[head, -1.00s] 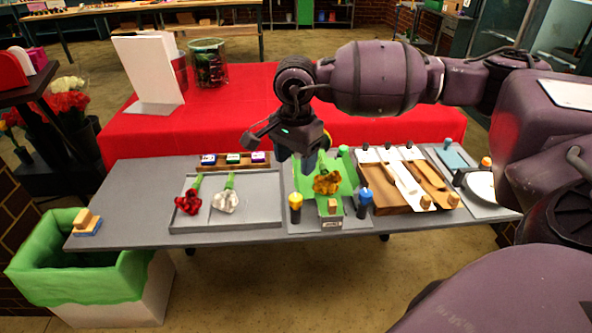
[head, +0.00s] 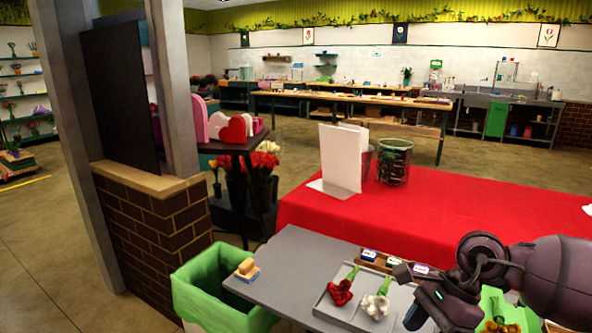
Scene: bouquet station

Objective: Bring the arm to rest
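My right arm comes in from the right edge of the head view. Its gripper (head: 425,313) hangs over the front table, just right of the grey tray. Its fingers are small and partly cut off by the lower edge, so I cannot tell whether they are open or shut. I see nothing clearly held in it. My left arm and gripper are not in view.
A grey tray (head: 327,311) holds a red flower (head: 340,293) and a white flower (head: 376,306). An orange flower (head: 500,327) lies on green paper beside the gripper. A green-lined bin (head: 205,290) stands left. A red-covered table (head: 450,212) is behind.

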